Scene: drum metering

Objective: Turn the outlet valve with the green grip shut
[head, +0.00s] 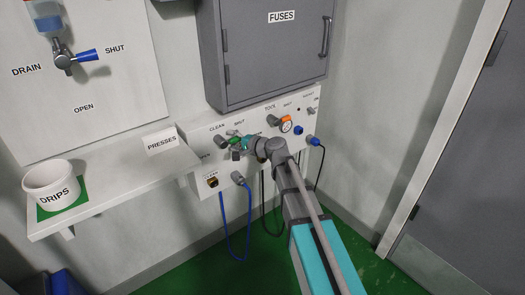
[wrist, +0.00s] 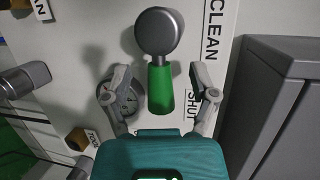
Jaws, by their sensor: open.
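The outlet valve's green grip (wrist: 160,92) is large in the middle of the wrist view. It runs from a round grey hub (wrist: 159,32) down toward my gripper (wrist: 158,78). The two fingers are open, one on each side of the grip, with gaps visible on both sides. The word SHUT is printed beside the right finger, and CLEAN is higher up on the panel. In the head view the green grip (head: 236,141) shows small on the white panel, with my gripper (head: 243,143) at it; the fingers partly hide the valve there.
A grey FUSES cabinet (head: 265,50) hangs just above the panel. To the right are a gauge (head: 286,127) and other fittings. A blue hose (head: 248,215) loops below. At left are a shelf (head: 120,185) with a DRIPS cup (head: 52,183) and a blue-gripped drain valve (head: 85,56).

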